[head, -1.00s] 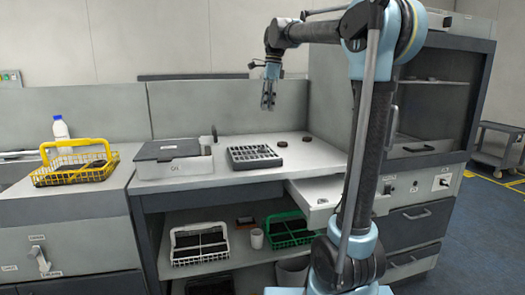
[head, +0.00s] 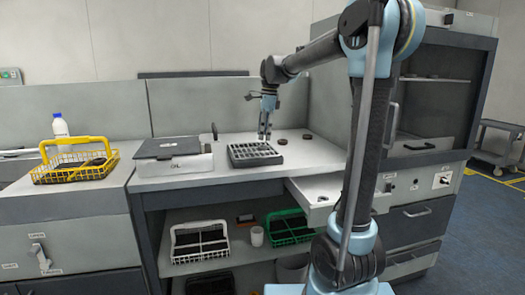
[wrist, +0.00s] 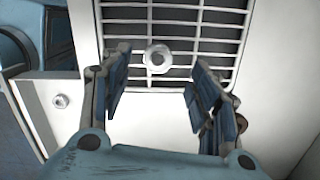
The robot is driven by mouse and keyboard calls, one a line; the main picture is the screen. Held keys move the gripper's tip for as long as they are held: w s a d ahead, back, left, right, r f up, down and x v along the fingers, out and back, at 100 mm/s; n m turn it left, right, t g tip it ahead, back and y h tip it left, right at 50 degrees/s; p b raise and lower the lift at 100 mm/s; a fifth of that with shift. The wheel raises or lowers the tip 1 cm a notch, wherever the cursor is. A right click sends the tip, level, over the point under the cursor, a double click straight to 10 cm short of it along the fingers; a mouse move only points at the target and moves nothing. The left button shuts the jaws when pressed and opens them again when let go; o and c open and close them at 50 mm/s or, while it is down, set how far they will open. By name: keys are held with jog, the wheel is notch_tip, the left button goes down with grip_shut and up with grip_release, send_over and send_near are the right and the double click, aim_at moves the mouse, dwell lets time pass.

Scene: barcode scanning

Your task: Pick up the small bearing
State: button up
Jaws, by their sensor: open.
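My gripper (head: 264,136) points down over the counter, above the back right part of the dark slotted tray (head: 240,161). In the wrist view my gripper (wrist: 160,88) is open, with nothing between its fingers. A small pale ring-shaped bearing (wrist: 157,58) shows over the tray's grid (wrist: 215,38), just beyond the gap between the fingers. Another small round metal piece (wrist: 61,101) lies lower left in the open drawer (head: 316,188). I cannot tell their relative sizes.
Dark round parts (head: 283,141) (head: 307,138) lie right of the tray; a brown one (wrist: 241,123) is partly behind the right finger. A lidded grey box (head: 175,166) stands left of the tray. A yellow wire basket (head: 75,172) stands farther left. The cabinet (head: 430,100) rises at right.

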aim_at(263, 146)
jog(key=shift+s+a+f, duration=0.1)
jog(key=shift+a+f, duration=0.05)
jog(key=shift+f, duration=0.95)
jog(key=shift+a+f, duration=0.1)
jog(key=shift+f, duration=1)
jog(key=c, duration=1.2)
